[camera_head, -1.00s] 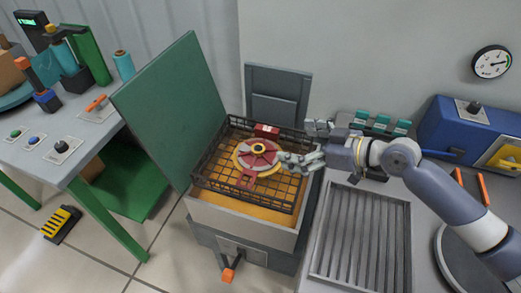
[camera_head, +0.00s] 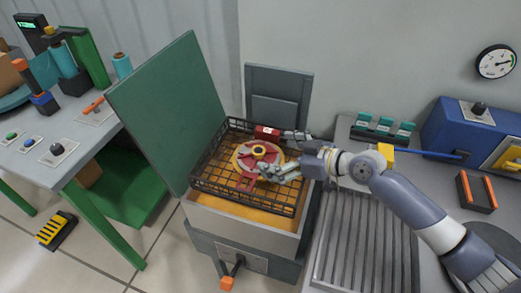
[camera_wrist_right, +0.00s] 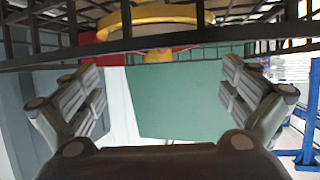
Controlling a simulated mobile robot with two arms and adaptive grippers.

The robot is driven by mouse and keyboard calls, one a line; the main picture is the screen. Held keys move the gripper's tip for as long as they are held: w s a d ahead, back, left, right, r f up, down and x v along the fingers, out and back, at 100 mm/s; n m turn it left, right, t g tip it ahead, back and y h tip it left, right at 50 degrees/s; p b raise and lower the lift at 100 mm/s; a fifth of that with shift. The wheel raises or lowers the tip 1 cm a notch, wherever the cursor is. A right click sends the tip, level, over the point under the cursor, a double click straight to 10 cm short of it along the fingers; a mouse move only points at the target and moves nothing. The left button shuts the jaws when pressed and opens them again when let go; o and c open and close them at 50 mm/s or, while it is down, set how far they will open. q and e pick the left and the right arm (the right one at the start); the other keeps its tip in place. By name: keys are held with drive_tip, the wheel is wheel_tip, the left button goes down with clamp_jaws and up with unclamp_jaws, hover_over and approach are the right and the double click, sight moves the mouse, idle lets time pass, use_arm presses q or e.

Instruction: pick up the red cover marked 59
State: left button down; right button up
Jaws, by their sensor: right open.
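In the head view a red block with a small white label (camera_head: 267,132) sits at the back of a black wire basket (camera_head: 206,186). Its marking is too small to read. A round red part with a yellow hub (camera_head: 258,151) lies in the basket, with another red piece (camera_head: 246,182) at its front. My right gripper (camera_head: 281,152) is open over the basket's right side, one finger near the labelled block, the other over the round part's right edge. In the right wrist view its fingers (camera_wrist_right: 160,75) are apart with nothing between; red (camera_wrist_right: 100,45) shows beyond the bars.
The basket stands on an open grey tank with orange contents (camera_head: 240,217). A raised green lid (camera_head: 165,110) rises on its left. A ribbed grey drainboard (camera_head: 365,235) and a blue box (camera_head: 455,130) lie to the right.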

sight(256, 149)
drive_tip(key=shift+w+a+p, duration=0.25)
drive_tip(key=shift+a+p, duration=0.05)
drive_tip(key=shift+a, duration=0.1)
drive_tip(key=p+x, duration=0.1)
drive_tip(key=x, duration=0.3)
drive_tip(key=shift+w+d+f, duration=0.1)
drive_tip(key=shift+f, duration=0.05)
drive_tip(key=c, duration=1.8)
drive_tip(key=shift+r, duration=0.25)
